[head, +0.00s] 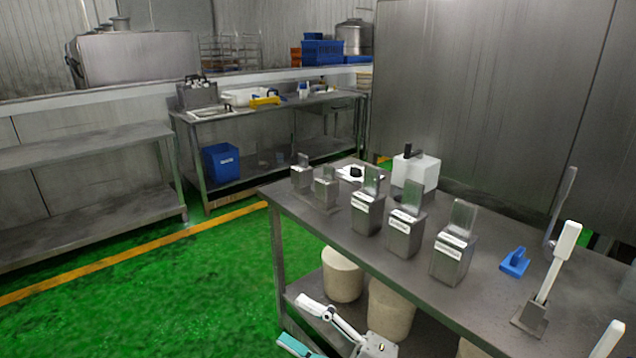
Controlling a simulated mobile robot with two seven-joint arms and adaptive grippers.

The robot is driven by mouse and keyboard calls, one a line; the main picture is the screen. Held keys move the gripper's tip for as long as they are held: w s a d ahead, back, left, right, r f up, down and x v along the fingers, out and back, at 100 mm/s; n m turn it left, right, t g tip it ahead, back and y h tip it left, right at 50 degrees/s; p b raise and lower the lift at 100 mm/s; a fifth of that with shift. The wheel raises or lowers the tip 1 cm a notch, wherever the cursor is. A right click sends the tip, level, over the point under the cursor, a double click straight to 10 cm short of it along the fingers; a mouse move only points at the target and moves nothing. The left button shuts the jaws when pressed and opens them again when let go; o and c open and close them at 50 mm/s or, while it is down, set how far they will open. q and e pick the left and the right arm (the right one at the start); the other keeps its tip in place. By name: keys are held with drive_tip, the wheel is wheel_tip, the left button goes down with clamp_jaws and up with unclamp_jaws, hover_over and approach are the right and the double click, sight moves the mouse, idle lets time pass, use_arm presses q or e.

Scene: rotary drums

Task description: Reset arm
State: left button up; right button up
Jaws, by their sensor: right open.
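My right gripper (293,321) is at the bottom middle of the head view, in front of the steel table. Its fingers point left and are spread apart, with nothing between them. One finger shows white, the other teal, cut by the bottom edge. The gripper is apart from the objects on the tabletop. My left gripper is not in view.
A steel table (320,220) holds several metal boxes, a white container (415,174), a blue item (515,261) and a white-handled tool (558,259). Pale drums (342,276) stand below. A blue bin (221,162) sits under the back counter. Green floor is clear at left.

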drive_tip(key=d+f+m+t+h, duration=0.6)
drive_tip(key=d+f+m+h, duration=0.5)
drive_tip(key=f+m, duration=0.35)
drive_tip(key=s+d+f+m+g+h, duration=0.4)
drive_tip(key=s+d+f+m, duration=0.4)
drive_tip(key=s+d+f, duration=0.4)
wheel_tip(320, 180, down, 4)
drive_tip(key=shift+s+d+r+h, duration=0.15)
drive_tip(key=shift+s+h, duration=0.45)
drive_tip(key=shift+s, duration=0.35)
drive_tip(key=shift+m, duration=0.25)
